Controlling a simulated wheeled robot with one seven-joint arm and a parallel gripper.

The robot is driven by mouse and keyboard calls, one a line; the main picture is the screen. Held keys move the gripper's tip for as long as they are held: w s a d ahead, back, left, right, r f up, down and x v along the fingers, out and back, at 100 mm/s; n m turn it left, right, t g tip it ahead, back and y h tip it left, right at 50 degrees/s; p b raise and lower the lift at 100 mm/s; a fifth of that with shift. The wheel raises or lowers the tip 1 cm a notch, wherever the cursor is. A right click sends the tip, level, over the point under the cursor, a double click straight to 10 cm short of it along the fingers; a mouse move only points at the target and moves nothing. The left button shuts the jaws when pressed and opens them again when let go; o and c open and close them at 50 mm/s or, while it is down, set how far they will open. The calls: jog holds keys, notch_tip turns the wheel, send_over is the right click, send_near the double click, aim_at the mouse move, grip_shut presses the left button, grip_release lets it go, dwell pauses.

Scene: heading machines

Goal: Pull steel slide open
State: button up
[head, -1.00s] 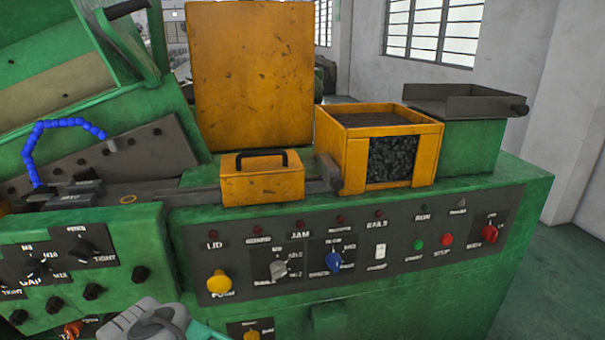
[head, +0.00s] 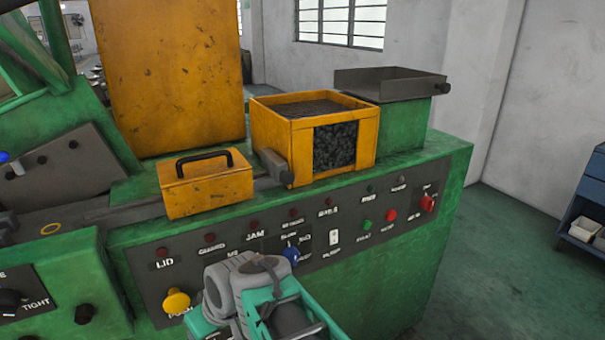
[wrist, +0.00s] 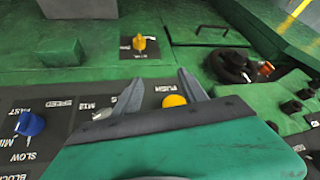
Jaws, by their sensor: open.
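The grey steel tray-like slide (head: 385,84) sits on a green block at the back right of the machine in the head view. A grey steel bar with a block end (head: 274,167) also shows beside the small yellow box; I cannot tell for sure which part is the slide. My gripper (wrist: 160,75) is open and empty in the wrist view, over the front control panel, with a yellow knob (wrist: 173,101) seen between its fingers. In the head view my wrist hides the fingertips, well below and left of the tray.
A yellow bin of dark pieces (head: 366,140) and a small yellow box with a black handle (head: 205,183) stand on the green machine top. Knobs and switches cover the front panel (head: 345,240). Open floor (head: 490,260) lies right, before a blue cabinet (head: 582,205).

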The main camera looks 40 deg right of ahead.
jog(key=w+d+r+t+p, duration=0.1)
jog(key=w+d+r+t, duration=0.4)
jog(key=d, duration=0.4)
jog(key=m+t+h+p, duration=0.2)
jog(key=m+t+h, duration=0.2)
jog(key=t+h, duration=0.2)
send_near(290, 178)
jog(key=w, duration=0.3)
jog(key=x, duration=0.2)
jog(key=p+x, duration=0.1)
jog(key=x, duration=0.2)
jog(key=p+x, duration=0.1)
jog(key=x, duration=0.2)
jog(key=shift+d, duration=0.35)
jog(key=shift+s, duration=0.1)
jog(key=shift+c, duration=0.3)
grip_shut()
